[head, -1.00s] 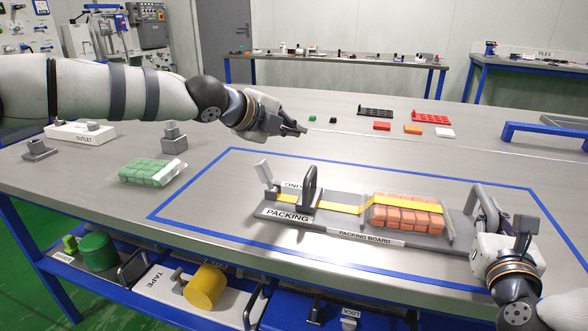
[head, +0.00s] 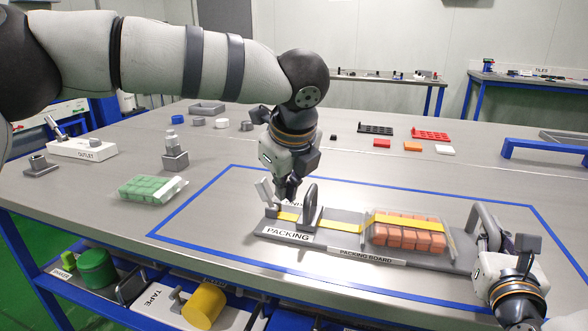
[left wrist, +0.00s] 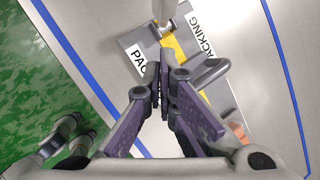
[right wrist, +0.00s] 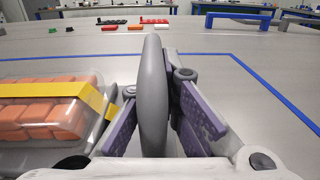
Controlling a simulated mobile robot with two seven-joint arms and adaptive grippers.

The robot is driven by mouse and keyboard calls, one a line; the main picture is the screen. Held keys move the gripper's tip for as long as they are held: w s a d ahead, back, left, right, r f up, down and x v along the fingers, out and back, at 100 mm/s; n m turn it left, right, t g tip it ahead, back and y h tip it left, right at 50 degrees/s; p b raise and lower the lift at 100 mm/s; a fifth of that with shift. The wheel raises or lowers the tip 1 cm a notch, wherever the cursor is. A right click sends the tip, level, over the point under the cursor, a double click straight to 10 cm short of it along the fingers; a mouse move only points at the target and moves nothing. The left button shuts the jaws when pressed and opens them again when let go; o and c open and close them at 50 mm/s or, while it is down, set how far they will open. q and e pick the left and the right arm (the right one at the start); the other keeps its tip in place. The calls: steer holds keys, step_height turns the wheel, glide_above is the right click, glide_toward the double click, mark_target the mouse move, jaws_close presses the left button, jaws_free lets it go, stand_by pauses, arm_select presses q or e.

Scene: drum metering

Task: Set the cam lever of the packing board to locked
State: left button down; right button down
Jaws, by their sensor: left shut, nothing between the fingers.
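The packing board (head: 366,256) lies inside the blue-taped area. Its pale cam lever (head: 263,191) stands up at the left end, tilted; in the left wrist view the pale lever (left wrist: 169,32) shows just beyond my fingertips. A yellow strap (head: 342,217) runs along the board and over the clear-covered orange blocks (head: 408,232). My left gripper (head: 287,197) points down, shut and empty, just right of the lever; I cannot tell whether they touch. My right gripper (right wrist: 153,92) is shut on the grey handle (right wrist: 152,65) at the board's right end.
A dark upright loop handle (head: 309,206) stands on the board close to my left gripper's right side. A pack of green blocks (head: 150,188) lies left of the tape. Small grey parts and the outlet block (head: 88,149) are further left.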

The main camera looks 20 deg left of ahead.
mark_target(264, 199)
arm_select(q)
steer(key=w+a+f, duration=0.2)
steer(key=a, duration=0.1)
steer(key=shift+w+a+f, duration=0.2)
steer(key=shift+w+f, duration=0.1)
steer(key=shift+w, duration=0.1)
steer(key=shift+w+a+f+h, duration=0.1)
steer(key=shift+w+a+h, duration=0.15)
steer(key=shift+a+h, duration=0.4)
steer(key=shift+a, duration=0.4)
arm_select(e)
steer(key=shift+a, duration=0.1)
